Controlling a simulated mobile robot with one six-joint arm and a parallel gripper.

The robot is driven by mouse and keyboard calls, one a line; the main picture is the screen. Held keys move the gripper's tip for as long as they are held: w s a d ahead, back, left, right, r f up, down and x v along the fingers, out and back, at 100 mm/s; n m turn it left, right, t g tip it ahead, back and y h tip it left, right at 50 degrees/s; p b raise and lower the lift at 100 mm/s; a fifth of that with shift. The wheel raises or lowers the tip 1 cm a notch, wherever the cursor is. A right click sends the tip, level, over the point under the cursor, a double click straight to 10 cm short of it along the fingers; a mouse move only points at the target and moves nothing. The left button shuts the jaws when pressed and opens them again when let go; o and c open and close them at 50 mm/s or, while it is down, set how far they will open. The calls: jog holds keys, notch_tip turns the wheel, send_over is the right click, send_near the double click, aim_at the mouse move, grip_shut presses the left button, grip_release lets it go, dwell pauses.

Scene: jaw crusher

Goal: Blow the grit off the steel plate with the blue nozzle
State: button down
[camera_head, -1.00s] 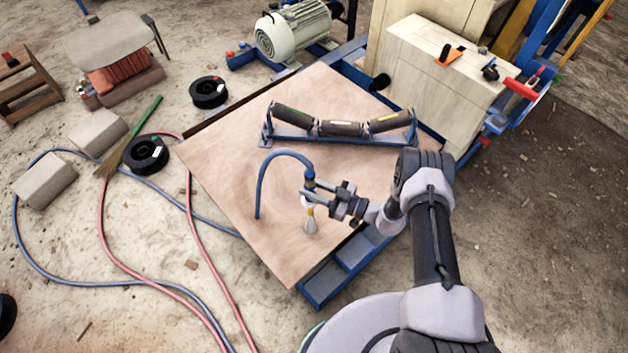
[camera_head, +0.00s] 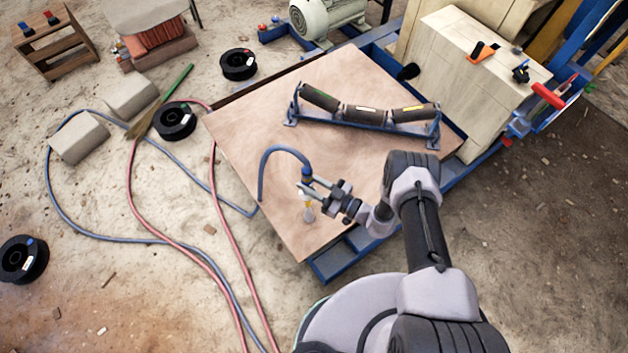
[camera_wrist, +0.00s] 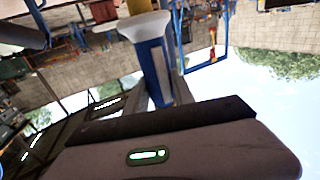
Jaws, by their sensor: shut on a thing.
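The steel plate (camera_head: 262,110) is a broad tan, dusty sheet on a blue frame. No separate heap of grit can be told apart on it. My gripper (camera_head: 313,190) is shut on the blue nozzle (camera_head: 307,172), above the near part of the plate. The nozzle's pale flared tip points down towards the plate; whether it touches cannot be told. A blue hose (camera_head: 268,160) arches from its top down to the plate's left side. In the wrist view the nozzle's blue body (camera_wrist: 155,68) and pale flared end show between the fingers.
A roller frame (camera_head: 362,118) lies across the plate's far part. Blue and red hoses (camera_head: 130,205), black spools (camera_head: 174,121), a broom and grey blocks (camera_head: 80,138) lie on the left floor. The right floor is mostly clear.

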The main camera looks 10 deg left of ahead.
jog(key=w+a+b, duration=0.6)
jog(key=a+b, duration=0.1)
dwell(0.5)
jog(key=shift+d, duration=0.1)
dwell(0.7)
